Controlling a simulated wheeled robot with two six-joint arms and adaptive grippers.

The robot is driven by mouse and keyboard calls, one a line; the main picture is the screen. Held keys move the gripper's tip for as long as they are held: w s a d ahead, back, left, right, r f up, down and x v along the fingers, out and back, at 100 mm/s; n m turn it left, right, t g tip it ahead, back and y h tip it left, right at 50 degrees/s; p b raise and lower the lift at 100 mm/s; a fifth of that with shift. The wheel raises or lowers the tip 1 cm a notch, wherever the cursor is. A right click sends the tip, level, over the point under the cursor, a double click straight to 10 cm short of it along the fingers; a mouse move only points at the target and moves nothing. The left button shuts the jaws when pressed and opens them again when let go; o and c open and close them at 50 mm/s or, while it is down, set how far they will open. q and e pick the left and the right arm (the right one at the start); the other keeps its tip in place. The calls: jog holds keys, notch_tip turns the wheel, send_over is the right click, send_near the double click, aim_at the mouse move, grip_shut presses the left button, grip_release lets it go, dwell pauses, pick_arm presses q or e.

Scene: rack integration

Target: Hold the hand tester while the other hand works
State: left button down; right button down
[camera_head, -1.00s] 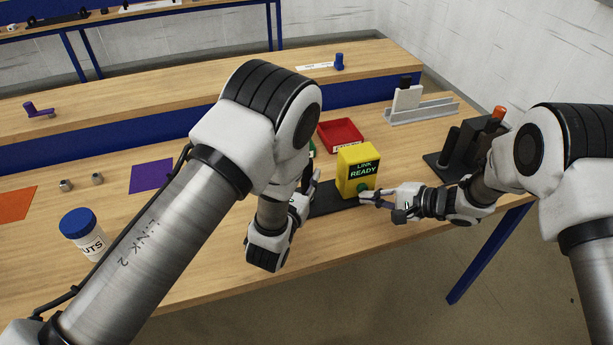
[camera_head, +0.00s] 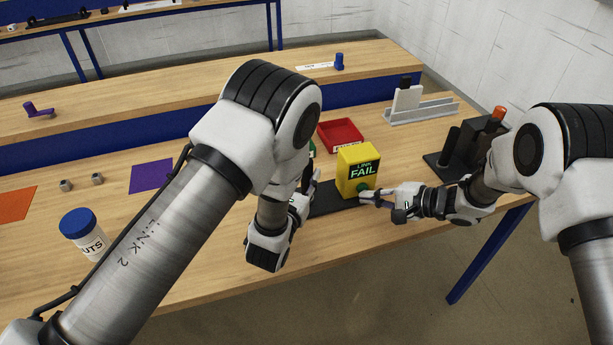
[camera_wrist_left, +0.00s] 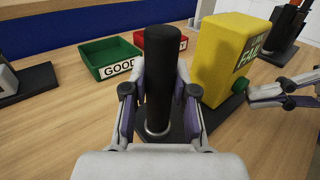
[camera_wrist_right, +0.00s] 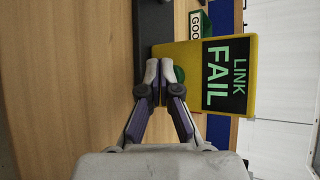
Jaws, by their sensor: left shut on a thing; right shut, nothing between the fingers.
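The yellow tester box (camera_head: 358,170) stands on a black base plate (camera_head: 330,200) on the table; its screen reads "LINK FAIL", also in the right wrist view (camera_wrist_right: 228,75). A green button (camera_wrist_left: 240,85) is low on its face. A black upright handle (camera_wrist_left: 162,80) with a metal ring rises from the plate beside the box. My left gripper (camera_wrist_left: 160,100) is shut on this handle; in the head view my left arm partly hides it. My right gripper (camera_head: 366,199) is shut and empty, fingertips at the button; I cannot tell whether they touch it.
A green bin marked GOOD (camera_wrist_left: 108,60) and a red bin (camera_head: 340,135) stand behind the tester. A dark fixture with an orange top (camera_head: 484,140) is at the right, a grey rail stand (camera_head: 420,110) behind. A blue-capped jar (camera_head: 80,228) and nuts (camera_head: 66,185) are at the left.

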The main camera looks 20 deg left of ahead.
jog(key=shift+s+d, duration=0.55)
jog(key=shift+s, duration=0.3)
jog(key=shift+s+d, duration=0.55)
jog(key=shift+s, duration=0.25)
jog(key=shift+s+d, duration=0.55)
jog(key=shift+s, duration=0.3)
pick_arm(q)
jog(key=c, duration=0.8)
grip_release()
jog(key=shift+c, duration=0.2)
jog(key=shift+s, duration=0.1)
